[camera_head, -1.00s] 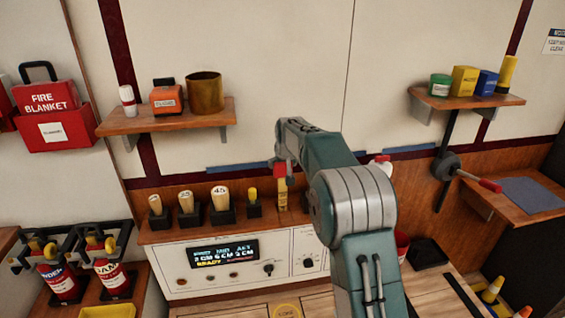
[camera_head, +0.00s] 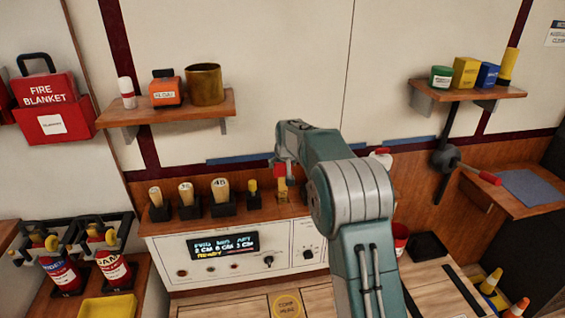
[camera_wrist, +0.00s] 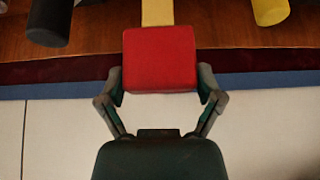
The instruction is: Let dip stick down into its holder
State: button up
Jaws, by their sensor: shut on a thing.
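The dip stick has a red block handle (camera_wrist: 160,58) and a flat yellow stick (camera_wrist: 157,12). My gripper (camera_wrist: 160,80) is shut on the red handle, one finger on each side. In the head view the yellow stick (camera_head: 283,190) hangs roughly upright below my gripper (camera_head: 281,170), over the back ledge of the white console. The stick's lower end is at ledge level, among dark parts there. I cannot tell whether it is inside its holder.
Several tan and yellow-topped pegs stand in black blocks (camera_head: 222,209) on the ledge left of the stick. The white console (camera_head: 240,260) has a lit display. Shelves (camera_head: 150,112) hang on the wall at left and right. My arm hides the ledge right of the stick.

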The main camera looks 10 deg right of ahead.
aim_at(283, 189)
jog(key=shift+f, duration=5.1)
jog(key=o, duration=1.1)
jog(key=shift+f, duration=0.1)
jog(key=shift+c, duration=0.2)
jog(key=v, duration=1.2)
